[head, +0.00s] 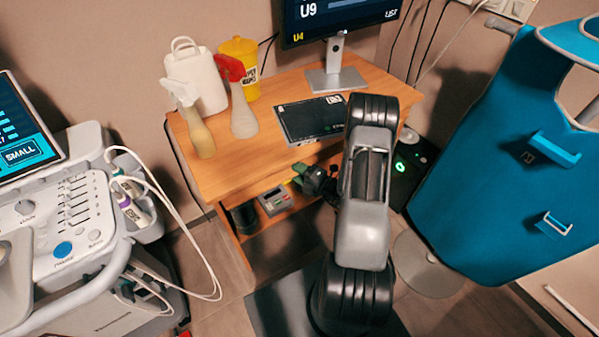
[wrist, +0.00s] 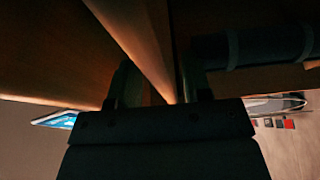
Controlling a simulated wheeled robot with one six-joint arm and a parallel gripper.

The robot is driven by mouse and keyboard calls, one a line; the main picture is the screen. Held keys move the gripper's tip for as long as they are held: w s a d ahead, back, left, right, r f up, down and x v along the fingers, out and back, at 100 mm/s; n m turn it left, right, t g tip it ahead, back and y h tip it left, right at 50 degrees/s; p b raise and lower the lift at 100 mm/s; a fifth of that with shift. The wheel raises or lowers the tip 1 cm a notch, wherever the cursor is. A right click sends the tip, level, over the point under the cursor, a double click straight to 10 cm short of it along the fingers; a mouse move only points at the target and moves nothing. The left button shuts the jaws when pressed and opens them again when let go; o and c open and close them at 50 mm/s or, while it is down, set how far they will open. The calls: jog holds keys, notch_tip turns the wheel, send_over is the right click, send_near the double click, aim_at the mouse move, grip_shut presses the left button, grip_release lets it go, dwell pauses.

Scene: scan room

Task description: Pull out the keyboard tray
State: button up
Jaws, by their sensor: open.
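The wooden desk (head: 232,170) has a lower wooden board under its top, which appears to be the keyboard tray (head: 303,198). Its front edge is partly hidden behind my arm. My gripper (head: 317,181) is at the desk's front, just below the top and close to the tray. In the wrist view my open gripper (wrist: 155,88) has its dark fingers on either side of a lit wooden edge (wrist: 138,42). I cannot tell whether either finger touches it. No handle shows.
A grey device (head: 275,201) and a dark cylinder (head: 244,218) sit under the desktop. Spray bottles (head: 241,105), a dark panel (head: 312,118) and a monitor (head: 338,68) stand on top. An ultrasound cart (head: 65,215) is left; a blue apron (head: 500,170) hangs right.

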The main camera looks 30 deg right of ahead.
grip_shut()
dwell(0.4)
